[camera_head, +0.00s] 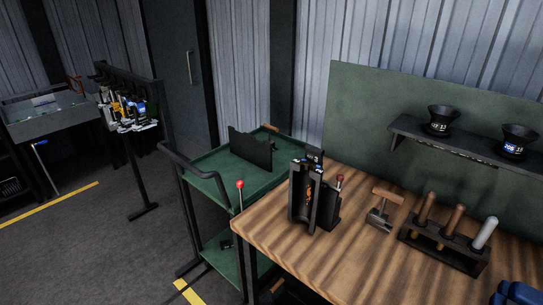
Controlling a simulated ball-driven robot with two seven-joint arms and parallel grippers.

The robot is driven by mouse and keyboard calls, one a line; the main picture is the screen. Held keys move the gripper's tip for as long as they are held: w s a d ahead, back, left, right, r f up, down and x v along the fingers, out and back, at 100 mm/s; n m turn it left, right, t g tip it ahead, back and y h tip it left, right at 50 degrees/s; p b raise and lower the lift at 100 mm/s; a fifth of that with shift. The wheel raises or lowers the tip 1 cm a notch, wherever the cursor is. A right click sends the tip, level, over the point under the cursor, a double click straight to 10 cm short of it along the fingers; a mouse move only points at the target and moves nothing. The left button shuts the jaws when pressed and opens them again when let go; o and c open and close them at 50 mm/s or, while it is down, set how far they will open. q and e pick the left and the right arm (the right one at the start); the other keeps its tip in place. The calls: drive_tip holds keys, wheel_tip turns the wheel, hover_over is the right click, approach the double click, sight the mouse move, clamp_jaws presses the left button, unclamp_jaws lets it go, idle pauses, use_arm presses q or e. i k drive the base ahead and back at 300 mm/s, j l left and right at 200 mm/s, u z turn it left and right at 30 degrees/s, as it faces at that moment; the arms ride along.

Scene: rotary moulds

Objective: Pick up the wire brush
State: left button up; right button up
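I cannot pick out the wire brush with certainty. A small wooden piece (270,127) shows at the far edge of the green cart, partly hidden by an upright black plate (250,150); it may be a brush handle. A black rack (443,246) on the wooden bench holds three upright handles, two brown (455,220) and one pale grey (485,233); their lower ends are hidden. A tool with a wooden crosspiece (387,196) and metal body stands left of the rack. Neither of my grippers is in view.
The wooden bench (345,255) has clear room at its front left. A black mould-like device (311,195) stands near its left edge, beside the green cart (215,165). Two dark cups (439,122) (515,142) sit on the shelf. A blue object (517,294) is cut off at bottom right.

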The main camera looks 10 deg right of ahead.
sight(421, 222)
drive_tip(key=z, duration=1.4)
